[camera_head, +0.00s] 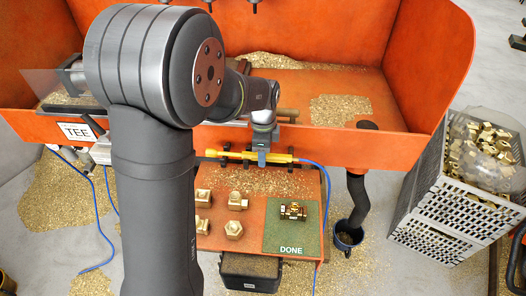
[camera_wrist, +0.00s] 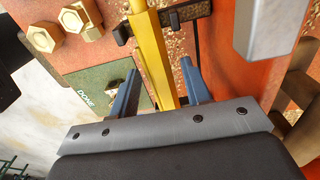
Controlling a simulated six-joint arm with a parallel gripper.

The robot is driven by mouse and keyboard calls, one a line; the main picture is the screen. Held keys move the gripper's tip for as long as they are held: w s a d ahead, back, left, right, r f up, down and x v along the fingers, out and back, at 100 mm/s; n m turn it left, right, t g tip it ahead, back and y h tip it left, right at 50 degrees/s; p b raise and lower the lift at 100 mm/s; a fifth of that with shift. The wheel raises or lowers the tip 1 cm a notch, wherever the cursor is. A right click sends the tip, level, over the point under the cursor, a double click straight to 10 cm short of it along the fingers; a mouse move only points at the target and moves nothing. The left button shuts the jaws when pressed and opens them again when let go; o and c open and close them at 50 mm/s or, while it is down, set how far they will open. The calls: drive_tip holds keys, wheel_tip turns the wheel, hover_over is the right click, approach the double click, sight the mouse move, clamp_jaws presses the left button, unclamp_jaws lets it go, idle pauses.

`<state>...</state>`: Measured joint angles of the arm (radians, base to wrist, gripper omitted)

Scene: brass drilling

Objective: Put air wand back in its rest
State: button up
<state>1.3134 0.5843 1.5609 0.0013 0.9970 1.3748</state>
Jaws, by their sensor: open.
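The yellow air wand (camera_head: 282,157) lies level along the front of the orange bench, with a blue hose at its right end. Dark prongs of its rest (camera_head: 210,153) show along the wand. In the wrist view the wand (camera_wrist: 147,42) passes between two black prongs of the rest (camera_wrist: 122,33); I cannot tell if it is fully seated. My gripper (camera_head: 262,160) is over the middle of the wand. In the wrist view its blue fingers (camera_wrist: 160,72) are open, one on each side of the wand, with gaps showing.
Several brass fittings (camera_head: 233,201) sit on the lower orange shelf, beside a green DONE mat (camera_head: 275,236) holding one fitting (camera_head: 292,211). A dark pipe (camera_head: 357,185) hangs to the right above a bucket (camera_head: 348,238). A grey crate (camera_head: 428,215) of brass parts stands at far right.

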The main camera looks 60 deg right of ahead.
wheel_tip(320, 180, up, 12)
drive_tip(key=shift+r, duration=0.2)
idle(0.4)
wheel_tip(320, 180, down, 12)
drive_tip(key=shift+f, duration=0.1)
drive_tip(key=shift+r, duration=1.7)
